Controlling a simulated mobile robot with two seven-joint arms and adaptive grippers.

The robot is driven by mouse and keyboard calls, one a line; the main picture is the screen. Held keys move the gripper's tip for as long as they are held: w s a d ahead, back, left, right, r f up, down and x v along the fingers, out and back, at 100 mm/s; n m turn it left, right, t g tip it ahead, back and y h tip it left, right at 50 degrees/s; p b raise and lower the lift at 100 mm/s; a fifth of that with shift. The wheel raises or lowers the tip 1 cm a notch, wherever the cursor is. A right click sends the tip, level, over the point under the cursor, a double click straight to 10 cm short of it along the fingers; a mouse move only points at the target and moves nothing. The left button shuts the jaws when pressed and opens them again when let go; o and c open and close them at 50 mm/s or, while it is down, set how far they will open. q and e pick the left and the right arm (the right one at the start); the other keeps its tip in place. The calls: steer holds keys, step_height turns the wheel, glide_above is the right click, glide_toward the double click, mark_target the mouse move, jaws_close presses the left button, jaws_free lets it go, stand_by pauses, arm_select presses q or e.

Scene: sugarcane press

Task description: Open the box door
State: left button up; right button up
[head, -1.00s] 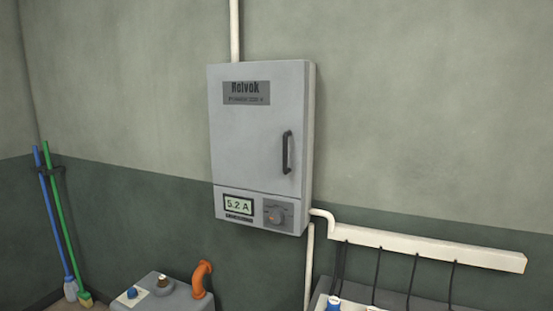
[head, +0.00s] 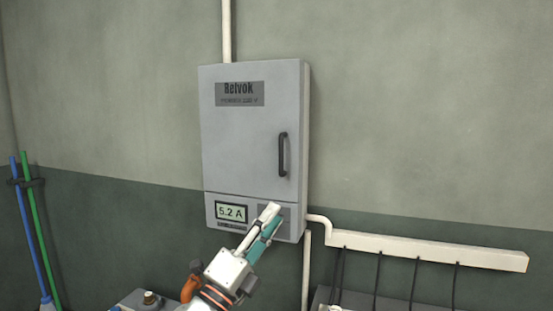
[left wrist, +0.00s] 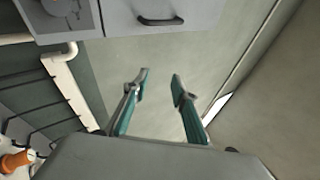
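The grey wall box (head: 304,150) has its door (head: 240,145) closed. A dark vertical handle (head: 282,155) is on the door's right side. My left gripper (head: 270,217) shows in front of the box's lower panel, below the handle, and hides the panel's knob. In the left wrist view my left gripper (left wrist: 161,76) is open, with nothing between its fingers. The handle (left wrist: 160,21) shows there at the top, beyond the fingertips and apart from them. My right gripper is in neither view.
A display (head: 231,212) on the lower panel reads 5.2 A. A white pipe (head: 430,249) with hanging cables runs along the wall at right. Blue and green broom handles (head: 33,220) lean at left.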

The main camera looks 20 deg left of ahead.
arm_select(q)
steer(key=w+d+r+m+g+h, duration=0.1)
steer(key=d+r+m+g+h, duration=0.2)
steer(key=r+m+h, duration=0.35)
steer(key=m+g+y, duration=0.4)
steer(key=m+g, duration=0.1)
steer(key=m, duration=0.7)
glide_toward(276, 157)
steer(key=s+d+r, duration=0.1)
steer(key=s+d, duration=0.2)
steer(key=p+x, duration=0.1)
steer(key=x, duration=0.6)
steer(key=shift+w+d+r, duration=0.1)
steer(key=shift+w, duration=0.3)
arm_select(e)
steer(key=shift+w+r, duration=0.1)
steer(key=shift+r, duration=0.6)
arm_select(q)
jaws_close()
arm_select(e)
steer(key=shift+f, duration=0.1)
